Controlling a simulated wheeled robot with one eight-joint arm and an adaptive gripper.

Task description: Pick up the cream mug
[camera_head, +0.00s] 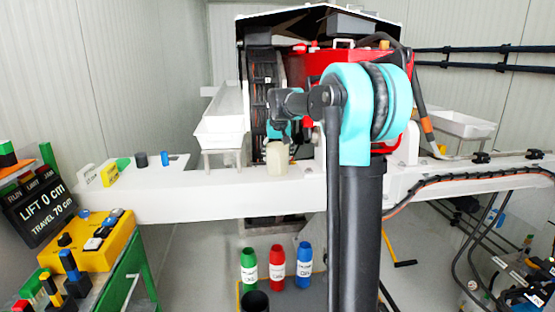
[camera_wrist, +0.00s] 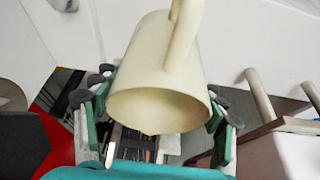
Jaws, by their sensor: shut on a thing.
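The cream mug (camera_wrist: 160,70) fills the middle of the wrist view. Its handle is at the top and its open rim faces the camera. My gripper (camera_wrist: 160,92) is shut on it, with dark-padded teal fingers on either side of its body. In the head view, the cream mug (camera_head: 278,160) shows just below my gripper (camera_head: 279,137), in front of or over the white beam. I cannot tell whether it touches the beam. My arm hides part of the scene to the right.
A long white beam (camera_head: 180,204) runs across the view. A white tray (camera_head: 221,129) stands behind it, left of the mug. A dark cylinder (camera_head: 141,160) and small blocks sit on the beam's left. Green, red (camera_head: 277,262) and blue bottles stand lower in front.

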